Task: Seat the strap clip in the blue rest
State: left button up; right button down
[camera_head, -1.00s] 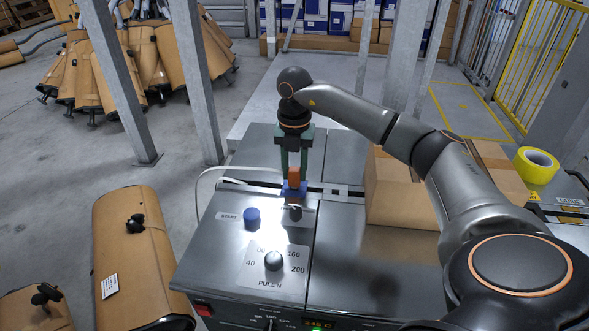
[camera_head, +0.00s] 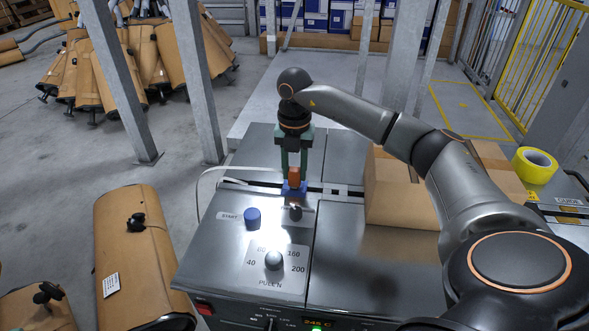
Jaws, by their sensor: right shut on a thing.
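The strap clip (camera_head: 294,175) is a small orange-brown block at the middle of the metal machine top. The blue rest (camera_head: 294,188) is directly below it, and the clip's lower end meets it in this view. I cannot tell whether the clip is fully down in the rest. My right gripper (camera_head: 294,166) points straight down with its green fingers shut on the clip. My left gripper is not in view.
A cardboard box (camera_head: 400,205) and yellow tape roll (camera_head: 535,165) are at the right. A white strap (camera_head: 215,172) loops at the left.

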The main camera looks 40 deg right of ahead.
aim_at(295, 170)
jog(key=shift+p, duration=0.35)
jog(key=shift+f, duration=0.45)
dwell(0.4)
jog(key=shift+c, duration=2.3)
grip_release()
notch_tip(295, 170, up, 13)
jog(key=p, duration=0.2)
jog(key=shift+f+p, duration=0.2)
jog(key=shift+p, duration=0.1)
jog(key=shift+s+f, duration=0.1)
